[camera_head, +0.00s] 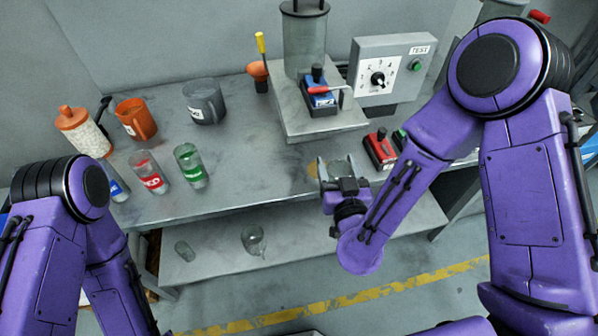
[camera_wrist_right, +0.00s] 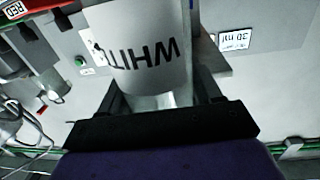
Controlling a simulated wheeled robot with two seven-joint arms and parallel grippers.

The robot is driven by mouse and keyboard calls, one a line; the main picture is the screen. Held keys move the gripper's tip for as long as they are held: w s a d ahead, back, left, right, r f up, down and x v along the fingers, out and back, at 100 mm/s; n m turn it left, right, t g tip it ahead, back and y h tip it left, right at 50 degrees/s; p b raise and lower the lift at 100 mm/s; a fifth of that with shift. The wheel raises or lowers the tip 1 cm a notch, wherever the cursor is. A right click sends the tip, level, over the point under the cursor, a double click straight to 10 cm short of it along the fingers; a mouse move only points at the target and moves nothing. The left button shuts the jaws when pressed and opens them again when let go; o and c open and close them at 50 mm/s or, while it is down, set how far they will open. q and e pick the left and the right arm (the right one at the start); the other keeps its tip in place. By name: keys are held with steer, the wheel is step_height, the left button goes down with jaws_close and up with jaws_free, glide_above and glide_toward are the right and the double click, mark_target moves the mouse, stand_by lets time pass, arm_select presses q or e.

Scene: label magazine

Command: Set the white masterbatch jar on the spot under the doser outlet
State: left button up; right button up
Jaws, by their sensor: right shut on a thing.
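My right gripper (camera_head: 338,168) is at the table's front edge in the head view, shut on the white jar. In the right wrist view the jar (camera_wrist_right: 148,60) is pale, with dark letters beginning "WHIT" upside down, between the fingers (camera_wrist_right: 160,100). In the head view I can hardly make it out. The doser (camera_head: 306,40) is a clear cylinder over a blue block (camera_head: 319,98) with a red handle, on a grey plinth (camera_head: 295,125). My left gripper is out of view.
Blue (camera_head: 118,188), red (camera_head: 150,172) and green (camera_head: 190,166) labelled jars stand at the table's left. Behind them are an orange-lidded jar (camera_head: 84,132), an orange jug (camera_head: 136,118) and a grey jug (camera_head: 204,101). A red block (camera_head: 380,151) sits right of the gripper.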

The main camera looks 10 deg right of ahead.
arm_select(q)
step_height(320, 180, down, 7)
steer(key=b, duration=0.5)
arm_select(e)
steer(key=s+a+f+m+h, duration=0.1)
steer(key=s+a+f+h, duration=0.1)
steer(key=f, duration=0.1)
steer(key=shift+s+a, duration=0.3)
steer(key=shift+s, duration=0.1)
steer(key=w, duration=0.1)
steer(key=w+r+p, duration=0.1)
steer(key=shift+w+d+r, duration=0.1)
steer(key=shift+w+d, duration=0.2)
steer(key=shift+w, duration=0.05)
arm_select(q)
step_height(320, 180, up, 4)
steer(key=p, duration=0.2)
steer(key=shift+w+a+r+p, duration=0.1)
steer(key=shift+p, duration=0.2)
arm_select(e)
steer(key=w+d, duration=0.2)
steer(key=w, duration=1)
steer(key=shift+w+f, duration=0.4)
steer(key=shift+f, duration=0.05)
steer(key=shift+f, duration=0.1)
